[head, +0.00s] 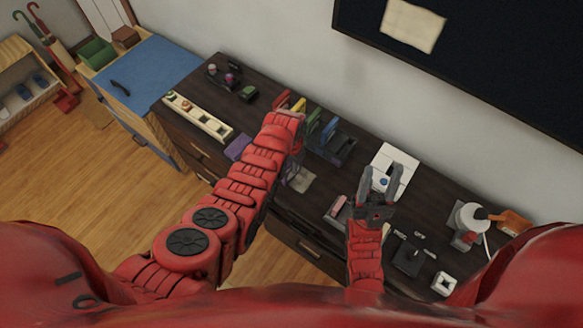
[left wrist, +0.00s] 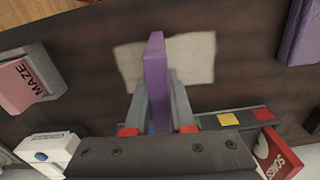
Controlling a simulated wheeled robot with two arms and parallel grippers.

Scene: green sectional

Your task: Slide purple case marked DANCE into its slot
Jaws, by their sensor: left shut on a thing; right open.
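My left gripper (left wrist: 160,100) is shut on a purple case (left wrist: 155,75), which stands edge-on between the fingers; no lettering shows on it. In the head view my left gripper (head: 293,168) is mostly hidden by its own arm, over the desk beside the dark slotted rack (head: 343,146). The rack holds coloured cases, among them a blue one (head: 329,130). Part of the rack (left wrist: 203,122) shows below the held case in the left wrist view. A second purple case (head: 238,147) lies at the desk's front edge.
A pale card (left wrist: 195,58) lies on the desk behind the held case. A pink case marked MAZE (left wrist: 28,77) rests in a grey holder. A red lettered case (left wrist: 277,152) is close by the rack.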

